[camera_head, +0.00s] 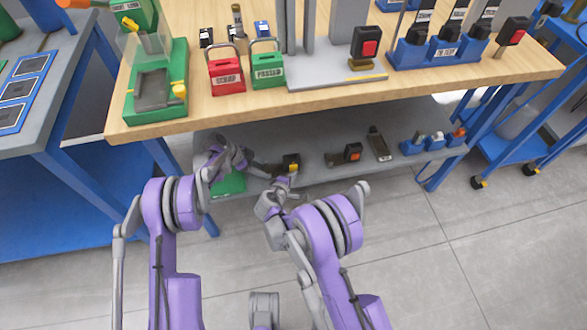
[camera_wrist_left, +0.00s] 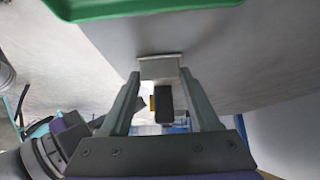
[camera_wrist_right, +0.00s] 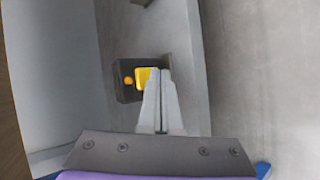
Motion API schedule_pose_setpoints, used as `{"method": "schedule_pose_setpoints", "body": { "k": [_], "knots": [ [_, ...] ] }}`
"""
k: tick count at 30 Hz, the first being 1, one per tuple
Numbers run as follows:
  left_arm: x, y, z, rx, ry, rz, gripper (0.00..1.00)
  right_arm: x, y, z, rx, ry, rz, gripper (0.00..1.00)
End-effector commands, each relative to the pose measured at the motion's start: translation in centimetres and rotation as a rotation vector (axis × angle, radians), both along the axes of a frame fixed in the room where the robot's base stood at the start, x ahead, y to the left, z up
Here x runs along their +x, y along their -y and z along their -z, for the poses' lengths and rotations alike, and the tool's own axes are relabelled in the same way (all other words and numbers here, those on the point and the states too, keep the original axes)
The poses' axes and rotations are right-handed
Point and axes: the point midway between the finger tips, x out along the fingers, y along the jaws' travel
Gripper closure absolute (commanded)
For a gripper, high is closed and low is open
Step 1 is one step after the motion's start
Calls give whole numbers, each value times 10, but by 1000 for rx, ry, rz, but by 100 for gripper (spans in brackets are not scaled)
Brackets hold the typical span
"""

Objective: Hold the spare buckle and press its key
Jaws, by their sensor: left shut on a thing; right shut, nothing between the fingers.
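The spare buckle (camera_head: 291,164) is a dark block with a yellow key, over the lower shelf. My left gripper (camera_head: 246,166) is beside it on the left, shut on its stem. The left wrist view shows a grey piece between the fingers (camera_wrist_left: 160,72), with the dark body (camera_wrist_left: 164,106) beyond. My right gripper (camera_head: 283,181) is shut and empty at the buckle's near side. In the right wrist view, its closed fingertips (camera_wrist_right: 162,73) overlap the right edge of the yellow key (camera_wrist_right: 144,79). I cannot tell whether they touch it or whether the key is down.
The lower shelf (camera_head: 330,174) also holds a red-buttoned buckle (camera_head: 352,152), a dark strap piece (camera_head: 379,144) and a blue holder (camera_head: 412,147). A green tray (camera_head: 229,186) lies under my left gripper. The wooden tabletop (camera_head: 330,103) overhangs the shelf.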

Motion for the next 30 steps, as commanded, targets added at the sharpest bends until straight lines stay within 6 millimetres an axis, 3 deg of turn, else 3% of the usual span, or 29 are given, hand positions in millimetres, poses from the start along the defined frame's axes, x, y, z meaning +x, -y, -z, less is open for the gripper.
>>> {"method": "schedule_pose_setpoints", "body": {
  "k": [30],
  "knots": [
    [0, 0, 1, 1, 0, 1, 100, 9, -3, 0, 0, 0, 0, 100]
  ]
}}
